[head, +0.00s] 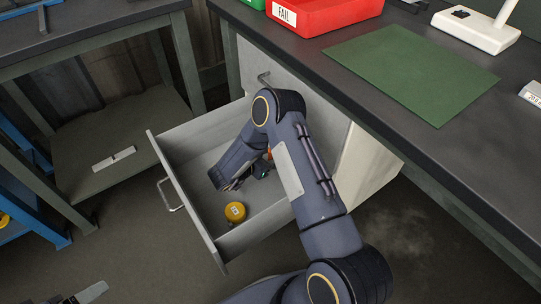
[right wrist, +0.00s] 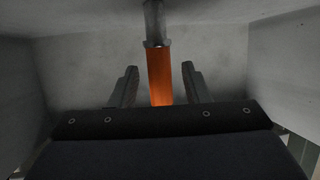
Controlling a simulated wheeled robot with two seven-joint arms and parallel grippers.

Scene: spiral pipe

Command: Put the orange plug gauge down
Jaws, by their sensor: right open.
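The orange plug gauge shows in the right wrist view (right wrist: 161,76) as an orange handle with a grey metal end. It lies in the open grey drawer (head: 184,203). My right gripper (right wrist: 159,68) is open, with one finger on each side of the handle and a visible gap on both sides. In the head view my right arm reaches down into the drawer, and only a small orange bit of the gauge (head: 269,153) shows beside it. What seems to be part of my left gripper (head: 76,297) shows at the bottom left edge, largely cut off.
A yellow round object (head: 235,212) lies in the drawer's front part. The drawer walls stand close around my right gripper. The dark workbench (head: 440,145) above carries a green mat (head: 410,72), a red FAIL bin (head: 325,12) and a white stand (head: 476,30).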

